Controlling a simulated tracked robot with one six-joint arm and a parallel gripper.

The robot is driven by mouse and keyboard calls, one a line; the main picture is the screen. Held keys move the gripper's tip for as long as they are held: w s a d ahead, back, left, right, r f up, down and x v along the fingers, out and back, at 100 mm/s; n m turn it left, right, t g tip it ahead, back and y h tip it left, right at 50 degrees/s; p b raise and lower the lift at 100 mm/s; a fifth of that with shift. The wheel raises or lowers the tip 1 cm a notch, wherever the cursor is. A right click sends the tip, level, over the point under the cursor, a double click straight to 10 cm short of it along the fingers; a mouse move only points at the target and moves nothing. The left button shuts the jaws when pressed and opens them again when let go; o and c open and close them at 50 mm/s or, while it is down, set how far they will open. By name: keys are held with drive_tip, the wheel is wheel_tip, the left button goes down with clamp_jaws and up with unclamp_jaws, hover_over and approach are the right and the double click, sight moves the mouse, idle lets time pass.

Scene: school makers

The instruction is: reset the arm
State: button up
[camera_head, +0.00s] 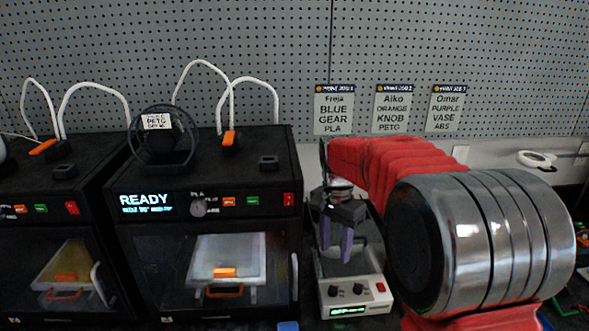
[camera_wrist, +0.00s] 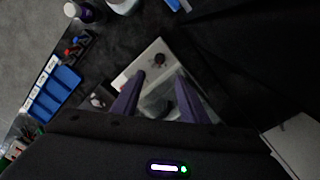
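My red and silver arm reaches out from the right in the head view. My gripper (camera_head: 338,246) hangs at its end with purple fingers pointing down, above a small white and grey bench device (camera_head: 350,292) with knobs and a green display. In the wrist view the two purple fingers of my gripper (camera_wrist: 160,90) stand apart, with nothing held between them. The same device (camera_wrist: 150,62) lies beyond the fingertips there. Whether the fingers touch the device cannot be told.
Two black printers stand to the left; the nearer printer (camera_head: 215,180) reads READY and has a spool (camera_head: 160,140) on top. Three job cards hang on the pegboard (camera_head: 250,60). The wrist view shows a blue tray (camera_wrist: 55,95), a white bottle (camera_wrist: 75,10) and a pale panel (camera_wrist: 298,145).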

drive_tip(key=s+r+n+t, duration=0.2)
drive_tip(key=s+n, duration=0.3)
drive_tip(key=s, duration=0.8)
drive_tip(key=s+r+n+t, duration=0.3)
drive_tip(key=s+n+t, duration=0.1)
drive_tip(key=s, duration=0.9)
drive_tip(key=shift+s+r+n, duration=0.25)
drive_tip(key=shift+r+n, duration=0.1)
drive_tip(key=shift+n, duration=0.15)
drive_tip(key=shift+c, duration=0.5)
idle(0.9)
